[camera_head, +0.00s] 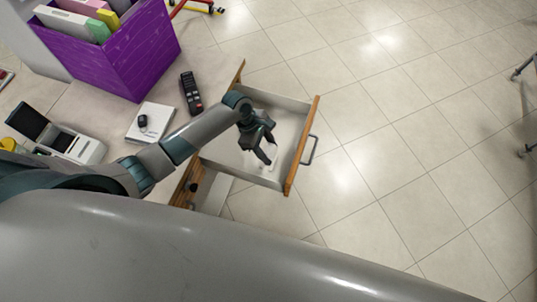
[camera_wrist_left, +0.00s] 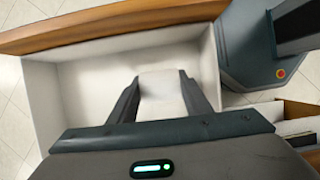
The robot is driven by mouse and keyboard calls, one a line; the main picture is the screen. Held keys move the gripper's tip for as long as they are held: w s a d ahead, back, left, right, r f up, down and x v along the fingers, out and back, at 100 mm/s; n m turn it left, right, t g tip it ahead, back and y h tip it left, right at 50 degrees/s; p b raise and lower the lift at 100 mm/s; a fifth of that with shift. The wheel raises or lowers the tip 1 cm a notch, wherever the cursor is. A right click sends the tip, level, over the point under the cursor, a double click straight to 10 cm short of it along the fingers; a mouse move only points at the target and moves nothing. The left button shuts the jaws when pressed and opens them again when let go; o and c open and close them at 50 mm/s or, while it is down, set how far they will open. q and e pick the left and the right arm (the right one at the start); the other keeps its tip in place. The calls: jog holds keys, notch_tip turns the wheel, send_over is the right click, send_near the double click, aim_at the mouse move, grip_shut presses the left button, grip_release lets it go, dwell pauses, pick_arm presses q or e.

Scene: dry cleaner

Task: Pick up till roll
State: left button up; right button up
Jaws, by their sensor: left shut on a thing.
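The white till roll (camera_wrist_left: 162,92) sits between the two dark fingers of my left gripper (camera_wrist_left: 162,88) in the left wrist view. The gripper is shut on it. In the head view my left gripper (camera_head: 266,152) reaches down into an open drawer (camera_head: 291,165) with a wooden front and white inside. There the roll is mostly hidden by the fingers and hard to tell from the white drawer. I cannot tell whether the roll still touches the drawer floor. My right gripper is not in view.
The counter holds a purple box (camera_head: 128,55) of folders, a black remote (camera_head: 191,92), a white book-like item (camera_head: 150,122) with a small dark object on it, and a white card-terminal-like machine (camera_head: 75,144). Tiled floor (camera_head: 420,130) right of the drawer is open.

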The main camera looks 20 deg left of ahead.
pick_arm(q)
jog(key=shift+r, duration=2.3)
jog(key=shift+w+d+r, duration=0.15)
jog(key=shift+w+r, duration=0.05)
jog(key=shift+r, duration=0.15)
notch_tip(320, 180, up, 6)
jog(key=w+d+m+g+b, duration=0.1)
jog(key=w+d+m+b, duration=0.1)
jog(key=m, duration=0.2)
notch_tip(320, 180, up, 7)
jog(key=m+g+y, duration=0.1)
jog(key=m+g, duration=0.1)
jog(key=m, duration=0.2)
send_over(269, 149)
jog(key=w+d, duration=0.2)
jog(key=s+a+r+m+y+b, duration=0.1)
jog(key=s+a+r+m, duration=0.2)
jog(key=r, duration=0.3)
jog(key=s+a+r+m+g+y+b, duration=0.1)
jog(key=s+a+r+m+y+b, duration=0.1)
jog(key=s+a+r+m, duration=0.2)
notch_tip(269, 149, up, 3)
jog(key=a+m, duration=0.1)
jog(key=m, duration=0.1)
jog(key=shift+m+y, duration=0.3)
